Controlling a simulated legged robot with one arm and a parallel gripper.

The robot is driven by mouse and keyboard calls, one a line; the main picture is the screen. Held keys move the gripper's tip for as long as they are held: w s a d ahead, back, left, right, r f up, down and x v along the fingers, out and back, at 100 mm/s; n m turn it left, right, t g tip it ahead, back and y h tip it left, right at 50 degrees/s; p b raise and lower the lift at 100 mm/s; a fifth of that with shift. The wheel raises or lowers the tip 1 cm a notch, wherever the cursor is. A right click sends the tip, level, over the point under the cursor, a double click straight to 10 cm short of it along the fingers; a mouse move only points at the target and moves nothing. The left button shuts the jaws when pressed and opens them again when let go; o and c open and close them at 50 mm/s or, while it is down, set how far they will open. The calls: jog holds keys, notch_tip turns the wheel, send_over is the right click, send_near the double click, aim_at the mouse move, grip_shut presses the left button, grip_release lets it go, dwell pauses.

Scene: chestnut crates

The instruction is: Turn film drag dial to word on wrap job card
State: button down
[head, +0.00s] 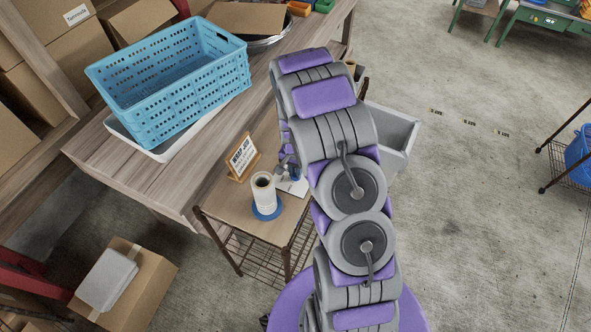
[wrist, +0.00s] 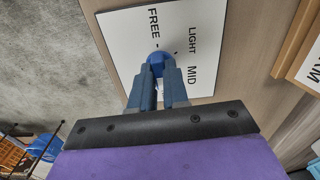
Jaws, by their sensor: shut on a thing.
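The blue film drag dial (wrist: 159,61) sits on a white plate (wrist: 118,42) printed FREE, LIGHT and MID. Any further word is hidden behind my gripper. My gripper (wrist: 159,76) is shut on the dial, one finger on each side. I cannot tell which word the dial points to. In the head view the plate (head: 299,188) lies on the small wooden stand, largely behind my arm. The wrap job card (head: 243,158) stands upright in a wooden holder left of the dial. Its heading reads WRAP JOB; its smaller lines are too small to read.
A film roll (head: 263,193) stands on a blue base at the front of the stand (head: 232,203). A blue crate (head: 180,102) sits in a white tray on the bench to the left. A grey bin (head: 398,137) is right of my arm. Open floor lies farther right.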

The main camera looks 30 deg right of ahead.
jog(key=shift+w+d+r+m, duration=0.1)
jog(key=shift+w+r+m, duration=0.05)
jog(key=shift+w+m, duration=0.2)
dwell(0.3)
jog(key=c, duration=1.3)
grip_release()
jog(key=shift+c, duration=0.2)
jog(key=shift+o, duration=1.1)
jog(key=shift+s, duration=0.15)
notch_tip(320, 180, up, 17)
jog(key=shift+p, duration=0.4)
